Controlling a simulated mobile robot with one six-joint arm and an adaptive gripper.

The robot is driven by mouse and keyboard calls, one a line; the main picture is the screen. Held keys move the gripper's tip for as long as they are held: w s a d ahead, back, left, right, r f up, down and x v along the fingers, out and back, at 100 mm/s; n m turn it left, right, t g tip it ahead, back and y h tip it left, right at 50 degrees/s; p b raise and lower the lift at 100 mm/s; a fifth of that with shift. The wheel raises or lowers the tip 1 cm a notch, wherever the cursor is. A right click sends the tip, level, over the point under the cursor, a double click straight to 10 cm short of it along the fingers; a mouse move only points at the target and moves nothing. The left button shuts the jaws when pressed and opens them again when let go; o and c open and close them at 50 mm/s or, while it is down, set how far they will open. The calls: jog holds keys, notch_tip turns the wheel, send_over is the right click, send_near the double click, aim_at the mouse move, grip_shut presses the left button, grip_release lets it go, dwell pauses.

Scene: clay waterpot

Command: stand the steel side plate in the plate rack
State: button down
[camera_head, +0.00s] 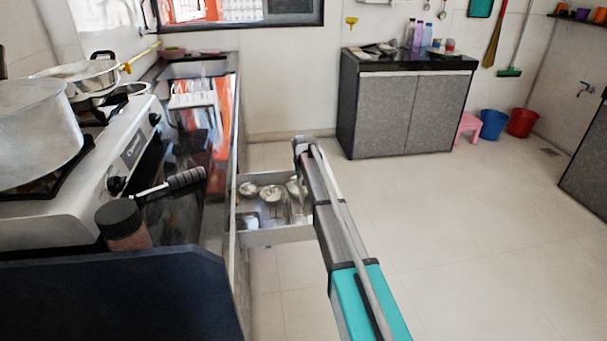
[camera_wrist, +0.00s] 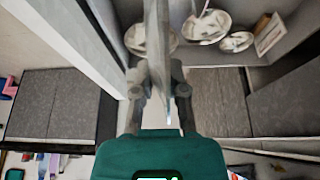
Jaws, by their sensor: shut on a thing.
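In the wrist view my gripper (camera_wrist: 158,88) is shut on the steel side plate (camera_wrist: 157,35). The plate shows nearly edge-on as a narrow grey strip, rising from between the fingers to the top of the picture. In the head view my arm reaches over the right side of an open drawer; the gripper and the held plate cannot be made out clearly there. I cannot pick out the plate rack for certain in either view.
The open drawer (camera_head: 268,237) holds several shiny bowls (camera_head: 271,193). Left is a dark counter with a stove (camera_head: 130,150), a large pot (camera_head: 35,125), a black-handled utensil (camera_head: 186,178) and a dark-lidded jar (camera_head: 122,225). A grey cabinet (camera_head: 400,110) stands behind.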

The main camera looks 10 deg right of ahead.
jog(key=shift+d, duration=0.15)
jog(key=shift+f, duration=0.1)
jog(key=shift+f+b, duration=2.75)
jog(key=shift+b, duration=0.1)
notch_tip(320, 180, down, 8)
jog(key=b, duration=0.7)
jog(key=shift+r+b, duration=0.2)
jog(key=shift+b, duration=0.1)
dwell(3.4)
